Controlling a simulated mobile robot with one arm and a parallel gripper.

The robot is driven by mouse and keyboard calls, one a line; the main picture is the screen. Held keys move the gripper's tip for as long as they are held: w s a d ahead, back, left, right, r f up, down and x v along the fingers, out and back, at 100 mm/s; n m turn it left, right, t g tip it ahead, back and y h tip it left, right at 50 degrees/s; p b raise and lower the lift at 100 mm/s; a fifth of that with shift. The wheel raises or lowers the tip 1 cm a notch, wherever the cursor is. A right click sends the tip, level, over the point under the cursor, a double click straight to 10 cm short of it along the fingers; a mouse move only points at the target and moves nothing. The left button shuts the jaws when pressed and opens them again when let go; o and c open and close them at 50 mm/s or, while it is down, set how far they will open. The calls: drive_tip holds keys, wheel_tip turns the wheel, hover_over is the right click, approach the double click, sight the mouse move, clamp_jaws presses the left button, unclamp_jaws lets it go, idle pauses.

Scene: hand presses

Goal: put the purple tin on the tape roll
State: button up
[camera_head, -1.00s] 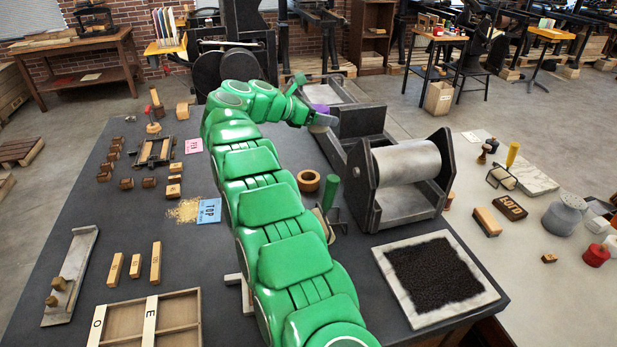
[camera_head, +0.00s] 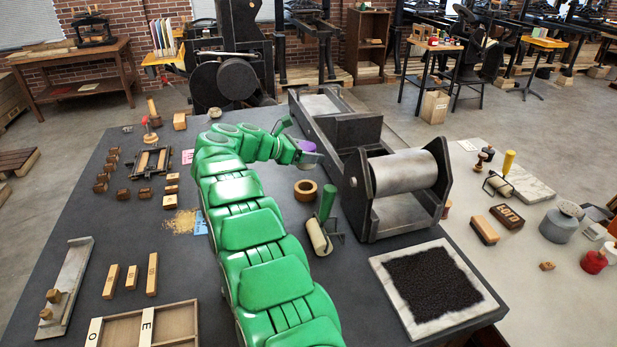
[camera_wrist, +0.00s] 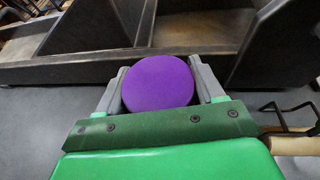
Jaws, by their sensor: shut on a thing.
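My gripper (camera_head: 312,157) is shut on the purple tin (camera_wrist: 158,84). In the wrist view the tin's round purple top sits between the two grey fingers. In the head view a bit of the purple tin (camera_head: 306,145) shows at the end of my green arm. The tape roll (camera_head: 305,190) appears as a tan ring lying flat on the dark table, below the gripper in the head picture. Its open centre faces up and nothing is on it. The tin is apart from the roll; its exact height above the table is hard to tell.
A large roller press (camera_head: 402,180) stands right of the tape roll. A green-handled hand roller (camera_head: 322,225) stands just in front of the roll. A black ink slab (camera_head: 433,285) lies at the front right. The dark table left of my arm has free room.

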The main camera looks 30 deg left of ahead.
drive_tip(key=shift+f, duration=3.7)
drive_tip(key=shift+f, duration=0.1)
drive_tip(key=o, duration=1.2)
drive_tip(key=v, duration=1.2)
drive_tip(key=shift+a, duration=0.1)
